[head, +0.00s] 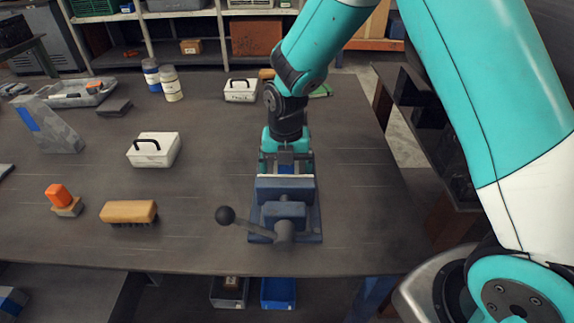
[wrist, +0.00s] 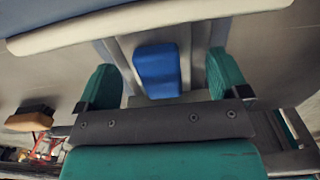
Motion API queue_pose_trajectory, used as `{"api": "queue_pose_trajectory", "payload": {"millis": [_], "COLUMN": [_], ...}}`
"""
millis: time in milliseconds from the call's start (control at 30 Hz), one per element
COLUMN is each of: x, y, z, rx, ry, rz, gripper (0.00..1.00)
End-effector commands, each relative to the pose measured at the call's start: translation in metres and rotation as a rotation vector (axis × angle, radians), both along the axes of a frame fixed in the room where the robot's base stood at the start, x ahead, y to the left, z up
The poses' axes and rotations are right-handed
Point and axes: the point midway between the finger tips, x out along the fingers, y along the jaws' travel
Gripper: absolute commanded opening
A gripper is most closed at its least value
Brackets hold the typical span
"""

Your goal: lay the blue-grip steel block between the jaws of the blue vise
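The blue vise (head: 284,190) stands near the front edge of the table, its ball-ended handle pointing left. My gripper (head: 286,162) points down just behind the vise's pale-edged front jaw, low over the vise. In the wrist view, the blue grip (wrist: 158,70) of the steel block shows between the two teal fingers of my gripper (wrist: 165,78). A gap shows on each side of the grip, so the fingers are open around it without touching. A pale-edged jaw of the vise (wrist: 150,22) crosses the top of that view. The block's seating between the jaws is partly hidden.
A wooden brush (head: 129,212), an orange-topped stamp-like piece (head: 62,200) and a white box with a black handle (head: 154,149) lie left of the vise. A grey angled block with a blue patch (head: 48,126) stands far left. The table right of the vise is clear.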

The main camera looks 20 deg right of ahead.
Motion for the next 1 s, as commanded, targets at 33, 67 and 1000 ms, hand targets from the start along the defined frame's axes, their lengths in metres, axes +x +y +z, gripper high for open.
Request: {"api": "queue_pose_trajectory", "payload": {"millis": [33,67,1000], "x": [0.0,0.0,0.0], "y": [0.0,0.0,0.0], "z": [0.0,0.0,0.162], "rx": [0.0,0.0,0.001], "ry": [0.0,0.0,-0.003], "rz": [0.0,0.0,0.0], "gripper": [0.93,0.93,0.93]}}
